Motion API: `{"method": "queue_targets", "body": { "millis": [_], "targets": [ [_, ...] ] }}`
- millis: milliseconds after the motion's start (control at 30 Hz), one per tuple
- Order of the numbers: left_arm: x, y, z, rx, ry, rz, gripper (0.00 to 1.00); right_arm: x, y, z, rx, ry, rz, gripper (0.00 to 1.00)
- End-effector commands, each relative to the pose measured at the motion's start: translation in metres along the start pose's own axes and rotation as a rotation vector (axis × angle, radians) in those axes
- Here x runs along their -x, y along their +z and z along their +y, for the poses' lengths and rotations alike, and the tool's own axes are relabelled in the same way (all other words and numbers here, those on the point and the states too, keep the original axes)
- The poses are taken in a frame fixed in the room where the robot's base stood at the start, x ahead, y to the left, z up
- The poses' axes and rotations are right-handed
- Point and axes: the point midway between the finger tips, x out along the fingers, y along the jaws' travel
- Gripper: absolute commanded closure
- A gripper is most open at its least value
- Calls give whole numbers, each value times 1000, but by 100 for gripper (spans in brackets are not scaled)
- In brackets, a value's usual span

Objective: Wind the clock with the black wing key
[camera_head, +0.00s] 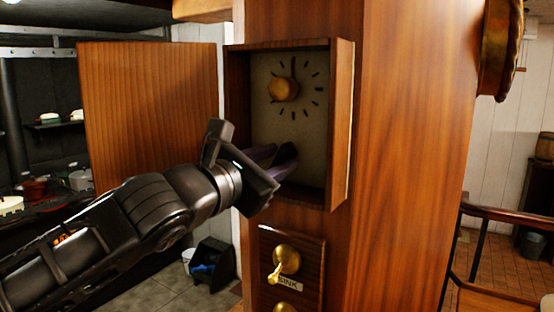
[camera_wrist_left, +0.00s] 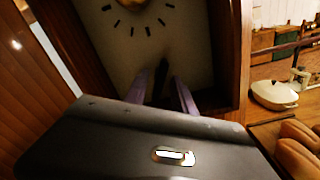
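The clock (camera_head: 312,150) is a shallow wooden case on a wooden column, with a pale dial, dark tick marks and a round brass piece (camera_head: 283,89) over the dial. Its door (camera_head: 150,110) stands open to the left. My left gripper (camera_head: 283,158) reaches into the lower part of the case from the left, its two purple-grey fingers apart. In the left wrist view, a narrow dark shape, apparently the black wing key (camera_wrist_left: 163,72), shows between the fingers (camera_wrist_left: 161,84); its lower end is hidden. I cannot tell whether they touch it. My right gripper is out of view.
Below the clock is a wooden plate with a brass switch (camera_head: 285,260) and a label reading "SINK". A round brass fitting (camera_head: 500,45) is on the column's right side. A wooden railing (camera_head: 510,218) stands at the right. Dark shelves (camera_head: 50,125) with crockery are behind my left arm.

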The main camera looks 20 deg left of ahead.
Motion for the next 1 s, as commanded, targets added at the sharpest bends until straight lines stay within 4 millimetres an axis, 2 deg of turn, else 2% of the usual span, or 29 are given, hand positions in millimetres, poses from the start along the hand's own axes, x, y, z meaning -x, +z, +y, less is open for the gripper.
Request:
{"method": "queue_targets", "body": {
  "millis": [467, 867, 1000],
  "targets": [
    [56, 1, 0, 1, 0, -3, 69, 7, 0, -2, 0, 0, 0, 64],
    [59, 0, 0, 6, 1, 1, 69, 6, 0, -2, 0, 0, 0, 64],
    [60, -3, 1, 73, 5, 6, 69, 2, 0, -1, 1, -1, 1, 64]
  ]
}}
